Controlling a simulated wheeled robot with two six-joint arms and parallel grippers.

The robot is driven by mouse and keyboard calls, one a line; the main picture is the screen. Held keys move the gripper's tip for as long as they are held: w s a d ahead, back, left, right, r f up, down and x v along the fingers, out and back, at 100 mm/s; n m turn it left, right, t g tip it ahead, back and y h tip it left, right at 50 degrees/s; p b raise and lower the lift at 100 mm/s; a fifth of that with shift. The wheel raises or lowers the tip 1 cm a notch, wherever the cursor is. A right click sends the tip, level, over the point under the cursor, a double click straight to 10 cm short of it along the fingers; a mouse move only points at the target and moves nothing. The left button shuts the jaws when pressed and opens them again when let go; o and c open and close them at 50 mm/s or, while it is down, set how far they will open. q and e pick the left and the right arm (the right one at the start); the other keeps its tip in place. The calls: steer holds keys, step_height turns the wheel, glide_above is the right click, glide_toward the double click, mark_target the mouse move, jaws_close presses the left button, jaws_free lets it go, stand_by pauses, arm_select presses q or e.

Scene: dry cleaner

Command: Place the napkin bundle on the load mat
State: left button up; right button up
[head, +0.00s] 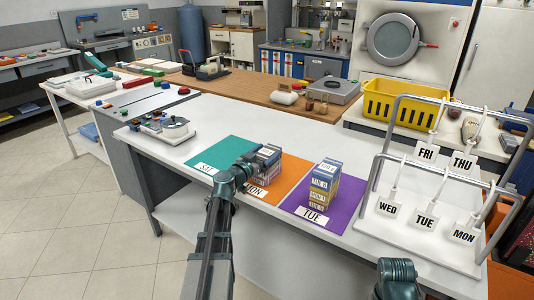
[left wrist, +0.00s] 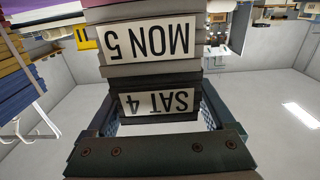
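A stack of grey and dark folded bundles (head: 269,154) stands on the orange mat (head: 291,177), whose label is partly hidden by my left arm. My left gripper (head: 255,168) is at the near side of this stack. The left wrist view is upside down; there the gripper's fingers (left wrist: 159,112) flank a dark bundle labelled SAT 4 (left wrist: 160,103), at the top of the stack. A grey bundle labelled MON 5 (left wrist: 148,42) lies under it. Whether both fingers press on the bundle is unclear. Only part of my right arm shows, at bottom right; its gripper is unseen.
A teal SAT mat (head: 222,152) left of the orange one looks bare.

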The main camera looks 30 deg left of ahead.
arm_select(q)
steer(key=shift+o, duration=0.6)
steer(key=s, duration=1.3)
steer(key=shift+s+a+f, duration=0.25)
steer(key=shift+s+a, duration=0.15)
steer(key=shift+a, duration=0.05)
